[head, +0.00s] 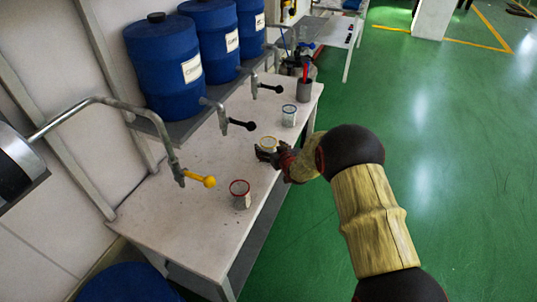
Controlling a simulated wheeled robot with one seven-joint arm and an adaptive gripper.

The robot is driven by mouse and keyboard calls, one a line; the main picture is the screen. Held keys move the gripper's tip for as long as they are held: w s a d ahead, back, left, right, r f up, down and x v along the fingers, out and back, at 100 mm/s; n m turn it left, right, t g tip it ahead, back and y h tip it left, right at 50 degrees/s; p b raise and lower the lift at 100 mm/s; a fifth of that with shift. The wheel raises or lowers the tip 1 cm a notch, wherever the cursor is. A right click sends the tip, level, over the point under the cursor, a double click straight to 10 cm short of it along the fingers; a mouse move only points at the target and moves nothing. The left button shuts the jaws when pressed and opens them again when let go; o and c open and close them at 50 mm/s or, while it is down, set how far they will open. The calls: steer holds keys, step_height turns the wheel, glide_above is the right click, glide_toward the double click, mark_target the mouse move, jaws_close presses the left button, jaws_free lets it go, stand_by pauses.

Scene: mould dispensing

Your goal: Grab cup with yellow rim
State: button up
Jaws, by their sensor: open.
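The cup with the yellow rim (268,144) stands upright on the white bench, near its right edge. My gripper (265,153) is at this cup, with its dark fingers around or beside the cup's near side. The fingers are open. The lower part of the cup is hidden by the gripper, and I cannot tell whether the fingers touch it. A cup with a red rim (240,194) stands nearer on the bench. A cup with a blue rim (289,115) stands farther back.
The white bench (170,205) runs along the wall, with blue barrels (165,75) on a shelf above it. A tap with a yellow handle (200,180) and black-handled taps (240,124) overhang the bench. A grey holder (304,90) with tools stands farther back. Green floor is clear to the right.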

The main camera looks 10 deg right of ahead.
steer(key=shift+x, duration=1)
steer(key=c, duration=0.4)
steer(key=c, duration=0.7)
